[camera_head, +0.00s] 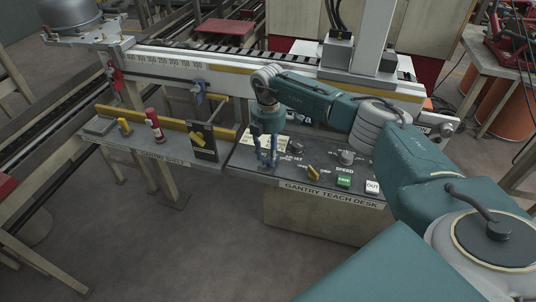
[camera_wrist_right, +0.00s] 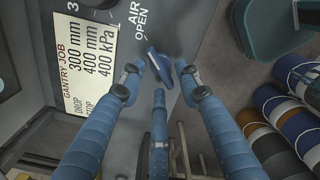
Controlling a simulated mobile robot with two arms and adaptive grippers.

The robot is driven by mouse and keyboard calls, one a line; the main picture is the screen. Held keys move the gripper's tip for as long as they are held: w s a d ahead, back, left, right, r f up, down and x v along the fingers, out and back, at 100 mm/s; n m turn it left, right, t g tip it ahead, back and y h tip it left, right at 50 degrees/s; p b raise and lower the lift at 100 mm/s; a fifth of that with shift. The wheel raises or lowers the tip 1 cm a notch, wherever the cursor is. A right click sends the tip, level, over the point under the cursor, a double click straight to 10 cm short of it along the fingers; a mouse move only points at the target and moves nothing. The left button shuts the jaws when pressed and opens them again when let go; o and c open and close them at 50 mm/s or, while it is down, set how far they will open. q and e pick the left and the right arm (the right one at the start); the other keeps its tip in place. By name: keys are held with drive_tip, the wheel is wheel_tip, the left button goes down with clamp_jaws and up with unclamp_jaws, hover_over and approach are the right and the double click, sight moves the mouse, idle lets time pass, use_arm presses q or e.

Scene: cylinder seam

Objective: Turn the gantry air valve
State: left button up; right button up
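In the right wrist view a small blue lever (camera_wrist_right: 157,61) sits beside the printed words AIR OPEN; I take it to be the air valve's handle. My right gripper (camera_wrist_right: 158,84) has its three blue fingers spread, with the lever just past the fingertips. I cannot tell whether any finger touches it. In the head view the right gripper (camera_head: 267,158) points down over the left part of the gantry teach desk (camera_head: 320,190), and it and the arm hide the valve there. My left gripper is not in view.
The gantry rail (camera_head: 225,65) runs behind. Floor in front is clear.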

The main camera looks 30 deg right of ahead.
wheel_tip(320, 180, up, 11)
drive_tip(key=shift+r, duration=0.2)
drive_tip(key=shift+f, duration=0.1)
idle(0.5)
